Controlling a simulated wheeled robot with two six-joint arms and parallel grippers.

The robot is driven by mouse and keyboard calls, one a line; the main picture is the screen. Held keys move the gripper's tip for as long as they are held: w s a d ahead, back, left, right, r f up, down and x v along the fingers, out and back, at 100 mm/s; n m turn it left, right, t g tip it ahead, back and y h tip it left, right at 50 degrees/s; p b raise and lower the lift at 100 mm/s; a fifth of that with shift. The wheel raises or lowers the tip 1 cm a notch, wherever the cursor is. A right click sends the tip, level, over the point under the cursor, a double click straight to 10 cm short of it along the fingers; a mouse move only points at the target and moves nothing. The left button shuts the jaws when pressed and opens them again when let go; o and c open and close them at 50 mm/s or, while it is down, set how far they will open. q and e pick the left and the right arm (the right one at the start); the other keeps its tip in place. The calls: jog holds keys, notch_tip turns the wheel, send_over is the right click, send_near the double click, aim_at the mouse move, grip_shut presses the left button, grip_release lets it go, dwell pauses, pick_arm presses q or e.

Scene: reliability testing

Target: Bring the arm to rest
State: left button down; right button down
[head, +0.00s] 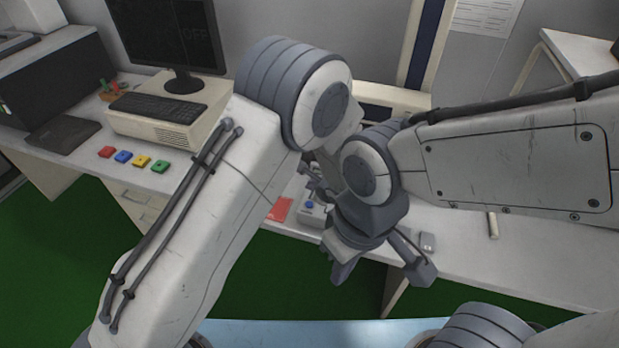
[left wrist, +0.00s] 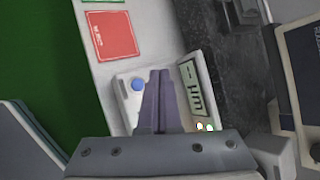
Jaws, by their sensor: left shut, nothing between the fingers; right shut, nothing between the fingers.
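My left gripper (head: 316,186) is partly hidden behind the arm links in the head view. In the left wrist view its two dark fingers (left wrist: 159,76) are together with nothing between them. They are over a light device with a blue button (left wrist: 137,85); I cannot tell whether they touch it. The device also shows in the head view (head: 310,214), below the gripper. My right gripper (head: 383,266) hangs lower, in front of the bench edge, on the arm from the right. It is shut and holds nothing.
A red card (head: 280,208) lies on the bench beside the device. A monitor (head: 165,35), keyboard (head: 157,107) and several coloured buttons (head: 123,157) stand at left. A small grey block (head: 428,241) and a pale rod (head: 492,225) lie at right. Green floor (head: 290,285) is clear.

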pick_arm(q)
jog(key=s+a+r+n+g, duration=0.4)
jog(key=s+a+r+n, duration=0.35)
jog(key=s+r, duration=0.35)
jog(key=s+d+r+n+g+h, duration=0.1)
jog(key=s+r+n+g+h, duration=0.1)
jog(key=s, duration=0.8)
jog(key=s+d+r+n+g+h, duration=0.1)
jog(key=s+n, duration=0.4)
jog(key=s, duration=0.5)
notch_tip(320, 180, up, 2)
jog(key=shift+r+g+h, duration=0.15)
jog(key=shift+g+h, duration=0.55)
jog(key=shift+h, duration=0.2)
jog(key=shift+n, duration=0.25)
